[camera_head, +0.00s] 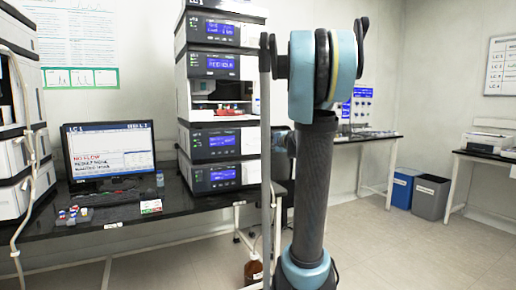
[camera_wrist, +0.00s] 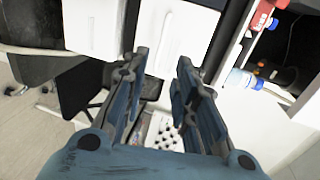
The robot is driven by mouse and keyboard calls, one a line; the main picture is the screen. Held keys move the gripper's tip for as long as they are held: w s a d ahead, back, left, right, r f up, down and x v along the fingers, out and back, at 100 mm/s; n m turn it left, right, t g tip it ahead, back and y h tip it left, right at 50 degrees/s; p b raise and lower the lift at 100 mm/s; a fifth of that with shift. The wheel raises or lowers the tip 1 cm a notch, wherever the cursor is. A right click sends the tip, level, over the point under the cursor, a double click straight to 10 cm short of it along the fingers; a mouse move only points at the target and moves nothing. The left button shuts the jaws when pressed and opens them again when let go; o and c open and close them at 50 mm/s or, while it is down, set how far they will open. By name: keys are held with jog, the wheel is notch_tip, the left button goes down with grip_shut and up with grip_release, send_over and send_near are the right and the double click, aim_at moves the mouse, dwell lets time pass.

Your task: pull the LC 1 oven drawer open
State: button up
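The LC 1 stack (camera_head: 182,100) stands on the black bench, left of my arm in the head view. It has several modules with blue displays and an open bay in the middle. Which module is the oven cannot be read, and no drawer stands out from the stack. In the wrist view, my gripper (camera_wrist: 163,62) is open and empty. Its fingers point toward two pale front panels, a left one (camera_wrist: 94,25) and a right one (camera_wrist: 178,38). Whether either is the oven drawer cannot be told. My gripper cannot be made out in the head view.
A monitor (camera_head: 110,150) and small vials (camera_head: 72,213) are on the bench left of the stack. A second stack (camera_head: 12,150) is at the far left. Bins (camera_head: 430,197) and open floor lie right. The wrist view shows a bottle (camera_wrist: 243,79) in an open bay.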

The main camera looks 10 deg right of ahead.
jog(key=x, duration=1.1)
jog(key=shift+w, duration=0.35)
jog(key=shift+a, duration=0.15)
grip_shut()
